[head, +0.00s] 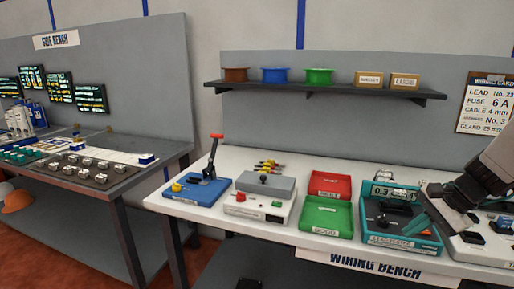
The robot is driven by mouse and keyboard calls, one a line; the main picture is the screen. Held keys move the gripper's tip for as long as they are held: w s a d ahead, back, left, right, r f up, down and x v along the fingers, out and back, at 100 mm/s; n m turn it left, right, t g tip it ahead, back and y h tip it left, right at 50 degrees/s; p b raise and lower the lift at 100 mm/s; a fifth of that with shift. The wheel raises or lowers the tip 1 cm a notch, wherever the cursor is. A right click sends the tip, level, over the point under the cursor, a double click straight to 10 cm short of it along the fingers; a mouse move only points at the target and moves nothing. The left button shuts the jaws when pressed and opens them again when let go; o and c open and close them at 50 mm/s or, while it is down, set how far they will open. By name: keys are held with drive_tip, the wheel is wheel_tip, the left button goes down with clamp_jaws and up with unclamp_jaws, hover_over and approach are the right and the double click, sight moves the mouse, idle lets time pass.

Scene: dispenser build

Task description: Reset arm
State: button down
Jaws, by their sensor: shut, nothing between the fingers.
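My gripper (456,194) is at the right side of the head view, at the end of my grey arm (496,160) that comes in from the right edge. It is shut with nothing seen in it. It appears in front of the right part of the wiring bench (262,222), near the teal tray (398,243). The exact height of its tips above the bench is hard to tell, as dark parts overlap there.
On the bench stand a blue tool with a red-tipped lever (205,188), a grey-topped box (262,199), a red tray (330,184) and a green tray (326,217). A shelf (325,91) holds spools and boxes. A side bench (90,178) stands at left, beyond a floor gap.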

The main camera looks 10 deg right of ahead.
drive_tip(key=s+a+r+n+g+h, duration=0.1)
drive_tip(key=s+a+r+n, duration=0.1)
drive_tip(key=s+a+n, duration=0.2)
drive_tip(key=s+a+r+n+g+h, duration=0.1)
drive_tip(key=s+a+n, duration=0.3)
drive_tip(key=a, duration=0.6)
drive_tip(key=s+a+r+n+g+h, duration=0.1)
drive_tip(key=s+a+r+n+h, duration=0.1)
drive_tip(key=a+n, duration=0.4)
drive_tip(key=s+r+n, duration=0.1)
drive_tip(key=s+n, duration=0.1)
drive_tip(key=shift+s+a+r, duration=0.35)
drive_tip(key=shift+a+r, duration=0.05)
